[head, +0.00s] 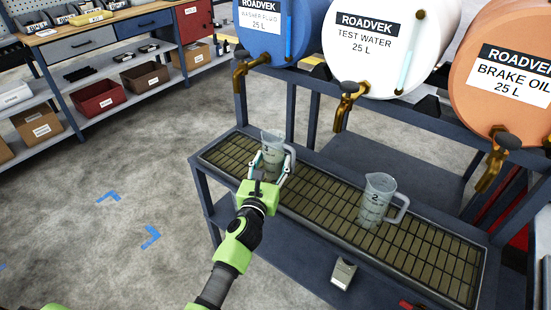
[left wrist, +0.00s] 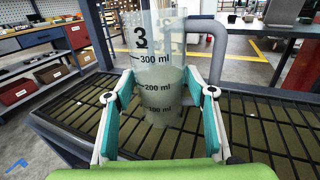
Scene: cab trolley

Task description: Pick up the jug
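A clear measuring jug marked 3 (head: 272,143) stands on the grated drip tray (head: 225,155) under the blue drum's tap. It appears upright, with greyish liquid inside, and shows large in the left wrist view (left wrist: 160,75). Its handle (left wrist: 217,50) is on the right there. My left gripper (head: 273,165) has its two fingers on either side of the jug's body, spread about as wide as the jug. They look slightly apart from it, though contact is hard to judge. A second clear jug marked 2 (head: 375,205) stands farther right on the grate.
Blue (head: 275,30), white (head: 390,45) and orange (head: 505,75) drums sit above the tray, with brass taps hanging down. The washer fluid tap (head: 245,68) is above and left of the held-between jug. A workbench with boxes (head: 97,97) is at the back left. Open floor lies left.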

